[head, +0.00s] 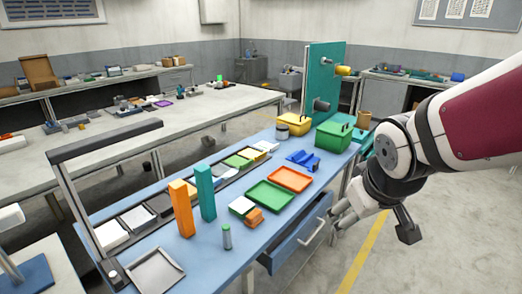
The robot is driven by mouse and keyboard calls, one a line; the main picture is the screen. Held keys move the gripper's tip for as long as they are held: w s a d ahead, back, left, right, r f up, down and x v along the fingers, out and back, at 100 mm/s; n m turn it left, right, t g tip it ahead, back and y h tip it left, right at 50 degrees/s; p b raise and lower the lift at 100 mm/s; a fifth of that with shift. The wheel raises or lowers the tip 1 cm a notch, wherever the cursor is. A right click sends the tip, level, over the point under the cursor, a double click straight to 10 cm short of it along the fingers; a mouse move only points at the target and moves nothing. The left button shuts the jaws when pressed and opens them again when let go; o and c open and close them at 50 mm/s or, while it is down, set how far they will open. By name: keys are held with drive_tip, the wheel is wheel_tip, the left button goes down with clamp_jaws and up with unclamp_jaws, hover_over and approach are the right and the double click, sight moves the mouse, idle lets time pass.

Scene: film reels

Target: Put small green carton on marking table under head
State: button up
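No thing is plainly a small green carton. A tiny bright green item (219,78) stands on the grey table behind, too small to make out. A larger green box (334,136) with a handle sits at the right end of the blue table (182,252). No label shows which table is the marking table; a dark arch-like frame (104,141) spans the blue table's left part. My gripper (344,213) hangs at the right, beyond the blue table's front edge. It seems to hold nothing; its finger opening is unclear.
Orange (182,208) and teal (206,193) blocks stand upright on the blue table, near a grey-green cylinder (227,237). Green (270,197) and orange (290,179) trays lie farther right. A drawer (299,236) projects at the front. Open floor lies right.

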drive_tip(key=w+a+f+n+t+y+b, duration=0.1)
drive_tip(key=w+a+f+y, duration=0.2)
drive_tip(key=w+a+f, duration=0.2)
drive_tip(key=w+a+f+n+t+y+b, duration=0.1)
drive_tip(key=w+a+f+n+y+b, duration=0.1)
drive_tip(key=w+a+f, duration=0.4)
drive_tip(key=w+a+f+n+t+y+b, duration=0.1)
drive_tip(key=w+a+f+y, duration=0.2)
drive_tip(key=w+a+f, duration=0.2)
drive_tip(key=shift+w+a+f+y+b, duration=0.15)
drive_tip(key=shift+w+f+y+b, duration=0.05)
drive_tip(key=shift+w+f, duration=0.6)
drive_tip(key=shift+w+a+f+y+b, duration=0.2)
drive_tip(key=shift+w+f, duration=0.35)
drive_tip(key=shift+w, duration=0.35)
drive_tip(key=shift+w+a+t, duration=0.4)
drive_tip(key=shift+a, duration=0.05)
drive_tip(key=b, duration=0.1)
approach(243, 205)
drive_tip(key=x, duration=0.3)
drive_tip(key=shift+w+a+f, duration=0.1)
drive_tip(key=shift+w+f, duration=0.05)
drive_tip(key=shift+f, duration=0.25)
drive_tip(key=shift+r+b+x, duration=0.15)
drive_tip(key=shift+b+x, duration=0.05)
drive_tip(key=shift+x, duration=1.2)
drive_tip(key=shift+r+b+x, duration=0.15)
drive_tip(key=shift+x, duration=1.25)
drive_tip(key=shift+w+a, duration=0.1)
drive_tip(key=c, duration=1.2)
